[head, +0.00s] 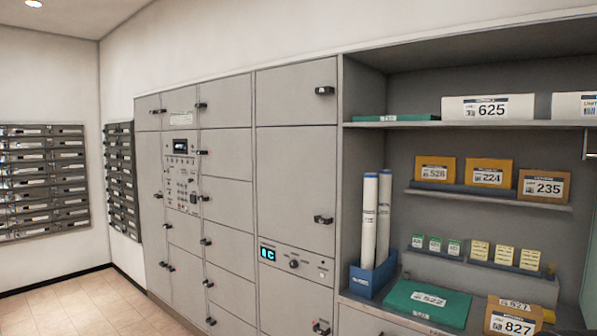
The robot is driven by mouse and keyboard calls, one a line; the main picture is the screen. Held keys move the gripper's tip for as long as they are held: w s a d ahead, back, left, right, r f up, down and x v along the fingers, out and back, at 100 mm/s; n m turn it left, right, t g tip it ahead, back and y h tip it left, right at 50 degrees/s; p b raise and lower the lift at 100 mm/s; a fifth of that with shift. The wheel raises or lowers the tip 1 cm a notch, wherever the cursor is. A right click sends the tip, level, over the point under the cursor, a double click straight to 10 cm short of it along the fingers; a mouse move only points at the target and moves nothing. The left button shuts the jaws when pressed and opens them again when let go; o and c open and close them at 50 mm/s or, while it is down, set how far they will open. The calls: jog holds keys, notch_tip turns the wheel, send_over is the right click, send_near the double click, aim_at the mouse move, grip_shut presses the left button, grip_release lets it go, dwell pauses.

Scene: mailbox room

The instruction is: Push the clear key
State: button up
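A control panel (182,168) is set into the grey locker wall, left of the middle of the head view. It has a dark display (183,146) at its top and small keys (182,191) below. The keys are too small to read, so I cannot tell which one is the clear key. My gripper is not in view.
Grey locker doors (227,152) with black handles surround the panel. A lower panel has a lit cyan display (268,253) and a knob (293,264). Shelves at right hold numbered boxes (487,107) and white tubes (369,219). Tiled floor (85,305) at lower left is clear.

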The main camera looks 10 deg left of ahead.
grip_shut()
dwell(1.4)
